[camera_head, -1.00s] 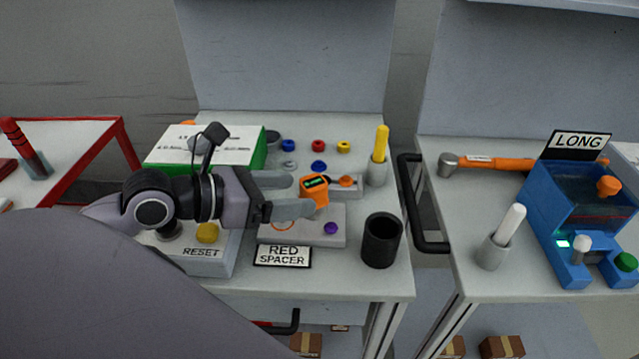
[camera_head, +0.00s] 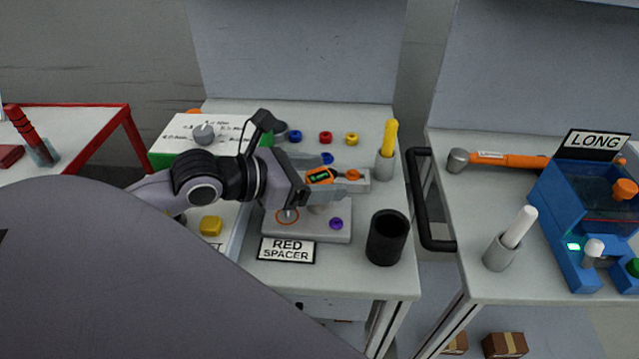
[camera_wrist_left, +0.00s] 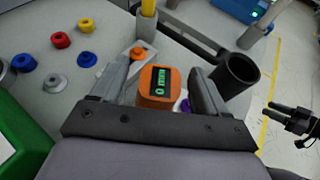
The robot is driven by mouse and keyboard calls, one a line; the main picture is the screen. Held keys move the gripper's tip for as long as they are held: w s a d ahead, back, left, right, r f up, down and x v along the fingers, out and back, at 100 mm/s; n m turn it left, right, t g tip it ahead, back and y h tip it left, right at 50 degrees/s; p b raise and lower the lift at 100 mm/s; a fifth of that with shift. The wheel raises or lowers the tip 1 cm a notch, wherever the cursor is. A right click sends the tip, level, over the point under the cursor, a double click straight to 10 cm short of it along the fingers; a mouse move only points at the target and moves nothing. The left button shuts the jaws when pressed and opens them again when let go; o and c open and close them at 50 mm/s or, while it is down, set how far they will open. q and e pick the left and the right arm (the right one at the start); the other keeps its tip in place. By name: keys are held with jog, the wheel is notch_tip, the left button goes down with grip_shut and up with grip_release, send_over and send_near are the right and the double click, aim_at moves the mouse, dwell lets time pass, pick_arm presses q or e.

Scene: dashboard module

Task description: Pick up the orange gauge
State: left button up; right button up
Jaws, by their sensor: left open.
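The orange gauge (camera_head: 320,177) with its green-lit display is on the bench above the grey fixture plate, partly hidden by a finger in the head view. In the left wrist view the gauge (camera_wrist_left: 159,84) stands between the two fingers, with its display facing the camera. My left gripper (camera_head: 328,173) is open around it. Its fingers (camera_wrist_left: 160,82) lie on either side, with a gap visible on at least the left side. What the gauge's lower end rests on is hidden.
A black cup (camera_head: 387,238) stands close right of the gripper. A yellow-handled tool in a holder (camera_head: 386,150) is behind it. Several coloured spacers (camera_head: 325,138) lie at the back. A dark two-pronged part (camera_wrist_left: 292,118), possibly my right gripper, shows at the wrist view's right edge.

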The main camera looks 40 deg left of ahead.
pick_arm(q)
jog(key=shift+x, duration=1.5)
jog(key=shift+s, duration=0.1)
jog(key=c, duration=1.1)
jog(key=shift+c, duration=0.6)
jog(key=shift+r, duration=0.15)
